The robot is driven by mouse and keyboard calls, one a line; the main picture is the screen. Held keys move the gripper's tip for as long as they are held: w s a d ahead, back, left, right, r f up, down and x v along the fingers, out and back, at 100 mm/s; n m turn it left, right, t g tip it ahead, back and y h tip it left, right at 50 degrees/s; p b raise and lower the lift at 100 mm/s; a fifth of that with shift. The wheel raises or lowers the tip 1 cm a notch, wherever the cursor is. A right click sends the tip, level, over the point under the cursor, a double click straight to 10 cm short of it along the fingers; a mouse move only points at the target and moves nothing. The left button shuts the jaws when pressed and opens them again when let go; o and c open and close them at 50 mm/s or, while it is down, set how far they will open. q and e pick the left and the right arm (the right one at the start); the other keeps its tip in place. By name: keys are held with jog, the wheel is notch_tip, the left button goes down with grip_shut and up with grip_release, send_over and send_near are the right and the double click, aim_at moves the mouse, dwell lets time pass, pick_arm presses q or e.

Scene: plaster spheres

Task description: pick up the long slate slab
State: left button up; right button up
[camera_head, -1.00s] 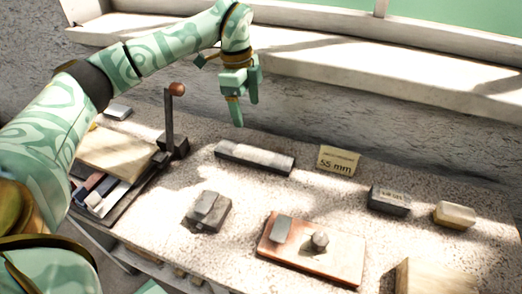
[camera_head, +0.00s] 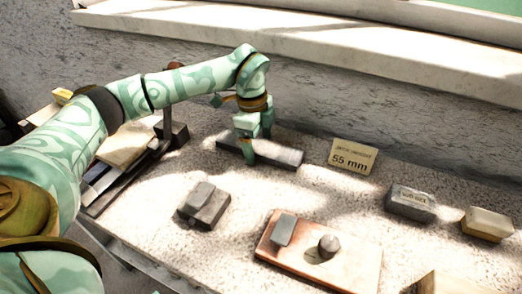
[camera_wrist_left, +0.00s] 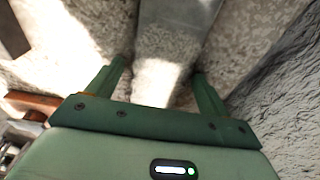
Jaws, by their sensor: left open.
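The long slate slab (camera_head: 283,154) is a low dark grey bar lying flat on the speckled bench top, near the back wall. My left gripper (camera_head: 257,148) is open over its left half, pointing down, with one finger in front of the slab and one behind. In the left wrist view the slab (camera_wrist_left: 175,35) runs between the two spread fingers (camera_wrist_left: 158,78), with gaps at the sides. The fingers hide part of the slab in the head view. My right gripper is not in view.
A card reading 55 mm (camera_head: 353,157) stands right of the slab. A dark labelled block (camera_head: 410,203) and a pale block (camera_head: 487,224) lie further right. A grey block (camera_head: 204,205) and a reddish board (camera_head: 350,268) with two small pieces lie in front. A dark upright post (camera_head: 168,105) stands left.

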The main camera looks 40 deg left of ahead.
pick_arm(q)
jog(key=shift+r, duration=0.2)
jog(key=c, duration=1.7)
